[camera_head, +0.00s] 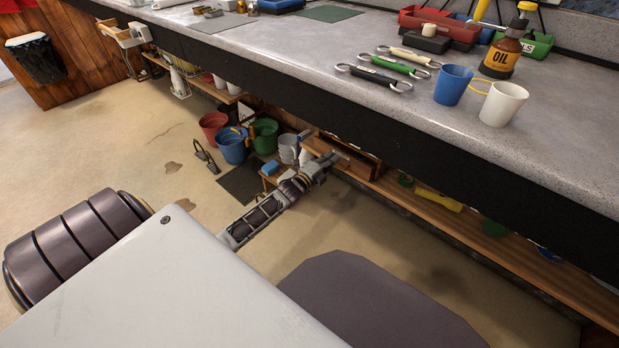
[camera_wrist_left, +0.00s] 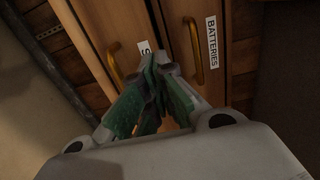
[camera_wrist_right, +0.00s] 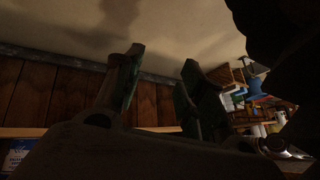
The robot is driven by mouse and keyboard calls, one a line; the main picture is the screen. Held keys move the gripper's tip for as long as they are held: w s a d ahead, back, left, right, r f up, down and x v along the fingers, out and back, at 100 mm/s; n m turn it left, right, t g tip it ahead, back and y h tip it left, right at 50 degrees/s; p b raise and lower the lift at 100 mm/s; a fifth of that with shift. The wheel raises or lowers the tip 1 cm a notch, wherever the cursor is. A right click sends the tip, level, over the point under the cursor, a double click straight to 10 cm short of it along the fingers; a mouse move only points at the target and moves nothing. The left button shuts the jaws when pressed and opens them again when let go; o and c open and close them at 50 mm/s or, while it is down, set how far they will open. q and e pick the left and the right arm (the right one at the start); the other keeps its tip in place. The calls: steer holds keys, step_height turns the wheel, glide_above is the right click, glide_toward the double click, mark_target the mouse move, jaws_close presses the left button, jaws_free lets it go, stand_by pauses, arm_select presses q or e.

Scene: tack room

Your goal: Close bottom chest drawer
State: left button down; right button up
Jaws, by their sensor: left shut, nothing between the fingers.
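A small wooden chest (camera_head: 350,147) stands under the counter, largely hidden by its edge and my left arm. In the left wrist view, two wooden drawer fronts with brass handles lie side by side: one is labelled BATTERIES (camera_wrist_left: 222,75), the other (camera_wrist_left: 112,25) has a label mostly hidden by my fingers. My left gripper (camera_head: 340,157) is shut and empty; in its wrist view its green fingertips (camera_wrist_left: 163,62) are in front of the fronts, near the seam. Contact and how far either drawer stands out cannot be told. My right gripper (camera_wrist_right: 163,60) is open and empty.
Red (camera_head: 213,126), blue (camera_head: 232,146) and green buckets (camera_head: 265,135) stand left of the chest. A blue block (camera_head: 270,168) lies near my left forearm. The counter (camera_head: 330,60) overhangs from above, and a low wooden shelf (camera_head: 440,215) runs right. The floor in front is open.

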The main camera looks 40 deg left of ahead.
arm_select(q)
steer(key=s+a+p, duration=0.1)
steer(key=s+p, duration=0.2)
steer(key=s, duration=0.8)
steer(key=shift+p, duration=0.4)
arm_select(e)
step_height(320, 180, up, 8)
steer(key=s+d+g+h, duration=0.1)
steer(key=shift+d+r+n, duration=0.2)
steer(key=shift+d+n, duration=0.1)
steer(key=shift+d, duration=0.05)
steer(key=shift+r, duration=0.1)
